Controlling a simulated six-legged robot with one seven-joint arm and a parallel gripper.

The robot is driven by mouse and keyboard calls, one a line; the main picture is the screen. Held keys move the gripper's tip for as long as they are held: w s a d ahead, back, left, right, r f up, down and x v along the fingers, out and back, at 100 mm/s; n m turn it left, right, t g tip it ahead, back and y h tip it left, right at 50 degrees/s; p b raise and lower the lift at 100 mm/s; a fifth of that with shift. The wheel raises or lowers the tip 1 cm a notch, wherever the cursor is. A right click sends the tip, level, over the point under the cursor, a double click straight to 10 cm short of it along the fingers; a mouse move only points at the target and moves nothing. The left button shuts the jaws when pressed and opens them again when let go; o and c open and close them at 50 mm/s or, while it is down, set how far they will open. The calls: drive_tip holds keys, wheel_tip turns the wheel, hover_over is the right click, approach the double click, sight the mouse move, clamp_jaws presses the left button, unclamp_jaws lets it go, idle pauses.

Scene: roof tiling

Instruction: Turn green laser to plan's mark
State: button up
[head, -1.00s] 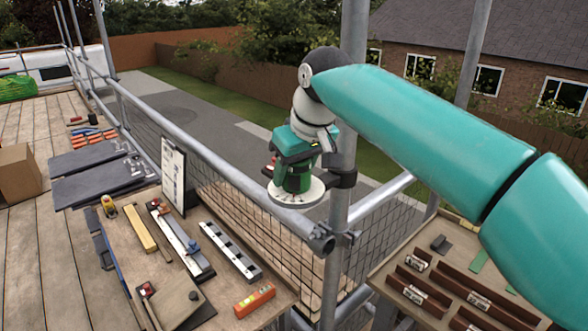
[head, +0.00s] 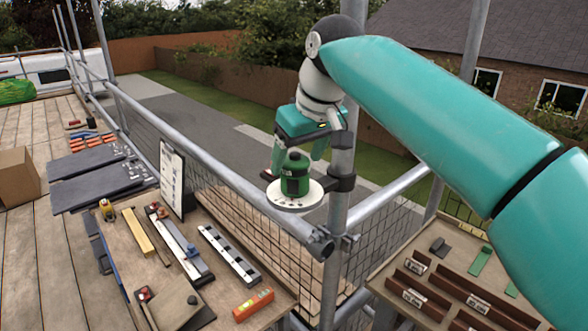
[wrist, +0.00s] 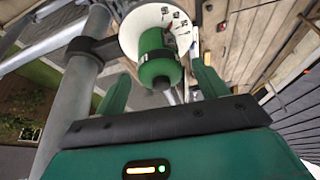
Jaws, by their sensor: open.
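The green laser (head: 294,176) stands upright on a white round plate (head: 284,203) with dark marks, held at the scaffold pole by a black clamp. My gripper (head: 299,152) is open, above and behind the laser, with nothing held. In the wrist view, the laser (wrist: 158,60) shows between and beyond the two green fingers of my gripper (wrist: 162,82), with gaps on both sides. The plate's marks (wrist: 180,22) are partly visible there but too small to read. The plan, a white sheet on a clipboard (head: 172,178), stands left of the laser; its writing is unreadable.
The upright scaffold pole (head: 340,210) stands close to the right of my gripper, and a slanting rail (head: 225,178) passes beside the plate. A bench with a spirit level (head: 253,304) and tools lies at lower left.

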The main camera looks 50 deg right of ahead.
drive_tip(key=v, duration=0.9)
drive_tip(key=shift+w+f, duration=0.1)
